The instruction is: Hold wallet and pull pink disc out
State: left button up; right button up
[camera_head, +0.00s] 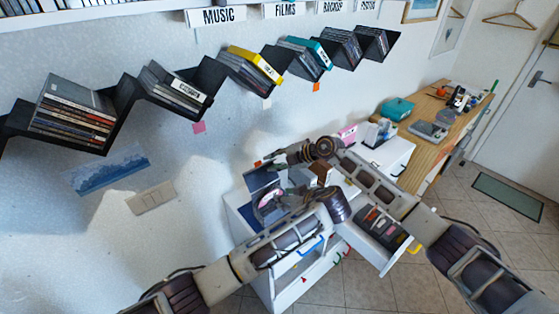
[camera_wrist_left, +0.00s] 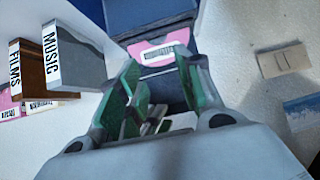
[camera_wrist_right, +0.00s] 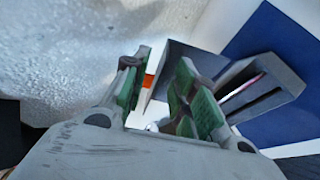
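The grey wallet (camera_wrist_right: 262,88) has a dark slot with a thin pink edge inside in the right wrist view. The pink disc (camera_wrist_left: 160,48), with a white label, shows beyond my left fingertips in the left wrist view, against the dark wallet. My left gripper (camera_wrist_left: 155,62) is open, its green-padded fingers on either side of the disc's near part. I cannot tell whether they touch it. My right gripper (camera_wrist_right: 162,78) is open, with a grey panel and an orange patch showing between its fingers. In the head view, my right gripper (camera_head: 277,158) is behind my left gripper (camera_head: 268,207).
A white cabinet (camera_head: 262,272) stands below my arms, with an open drawer (camera_head: 372,252) at right. Boxes labelled MUSIC (camera_wrist_left: 75,60) and FILMS (camera_wrist_left: 32,72) stand at left in the left wrist view. A zigzag disc shelf (camera_head: 125,95) runs along the wall above.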

jog(key=shift+w+a+f, duration=0.1)
jog(key=shift+a+f, duration=0.05)
jog(key=shift+a, duration=0.05)
grip_shut()
dwell(1.1)
